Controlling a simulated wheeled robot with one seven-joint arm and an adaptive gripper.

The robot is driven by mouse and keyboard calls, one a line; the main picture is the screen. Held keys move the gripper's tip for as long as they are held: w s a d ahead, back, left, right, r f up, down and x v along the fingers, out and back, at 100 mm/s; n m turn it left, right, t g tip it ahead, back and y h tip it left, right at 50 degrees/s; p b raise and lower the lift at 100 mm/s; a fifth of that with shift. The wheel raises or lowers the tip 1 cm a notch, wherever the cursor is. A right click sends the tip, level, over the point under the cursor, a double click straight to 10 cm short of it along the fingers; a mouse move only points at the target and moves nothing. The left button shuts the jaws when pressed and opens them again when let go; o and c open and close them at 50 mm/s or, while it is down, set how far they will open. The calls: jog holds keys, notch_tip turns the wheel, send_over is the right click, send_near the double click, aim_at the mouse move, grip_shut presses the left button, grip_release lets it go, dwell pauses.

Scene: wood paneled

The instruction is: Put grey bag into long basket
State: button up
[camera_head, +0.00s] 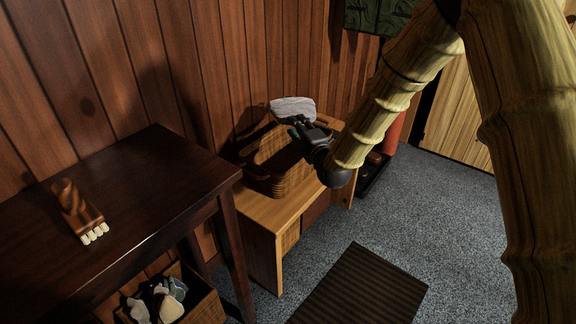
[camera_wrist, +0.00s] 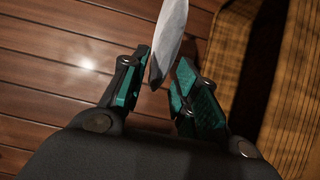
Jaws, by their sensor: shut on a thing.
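The grey bag (camera_head: 293,108) shows pale grey above the far side of the long basket in the head view. My gripper (camera_head: 303,127) is at the basket, just below and in front of the bag. In the wrist view the bag (camera_wrist: 169,38) stands edge-on between the two green-padded fingers of my gripper (camera_wrist: 160,85), which is shut on its lower end. The long basket (camera_head: 277,180) is brown and woven and sits on a light wooden bench. Its wall (camera_wrist: 292,115) fills the right of the wrist view. My gripper hides part of the basket's inside.
The wooden bench (camera_head: 262,212) stands against the panelled wall. A dark table (camera_head: 130,205) with a wooden brush (camera_head: 80,214) stands at the left. A box of cloths (camera_head: 203,308) is below it. A dark striped mat (camera_head: 362,290) lies on the grey carpet.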

notch_tip(320, 180, down, 6)
jog(key=b, duration=0.3)
dwell(0.4)
jog(key=o, duration=1.1)
jog(key=v, duration=1.2)
jog(key=shift+w, duration=0.1)
jog(key=shift+f, duration=0.1)
